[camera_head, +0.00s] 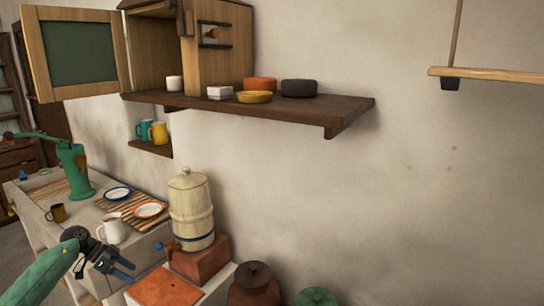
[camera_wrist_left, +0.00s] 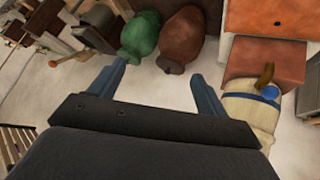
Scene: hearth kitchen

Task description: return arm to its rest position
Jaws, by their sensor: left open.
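My left arm (camera_head: 48,274) comes in from the lower left in the head view, green with a dark wrist. Its gripper (camera_head: 128,272) is open and appears empty, in front of the counter near the orange-topped block. In the left wrist view the two blue-grey fingers of the gripper (camera_wrist_left: 160,78) stand wide apart, with nothing between them. My right arm and gripper are not in view.
A cream dispenser (camera_head: 191,212) stands on a brick-red block (camera_head: 200,262). A white pitcher (camera_head: 113,230) stands just behind the gripper. Brown (camera_head: 254,287) and green (camera_head: 317,298) jars are at the bottom. A wall shelf (camera_head: 300,108) hangs above; open air lies between.

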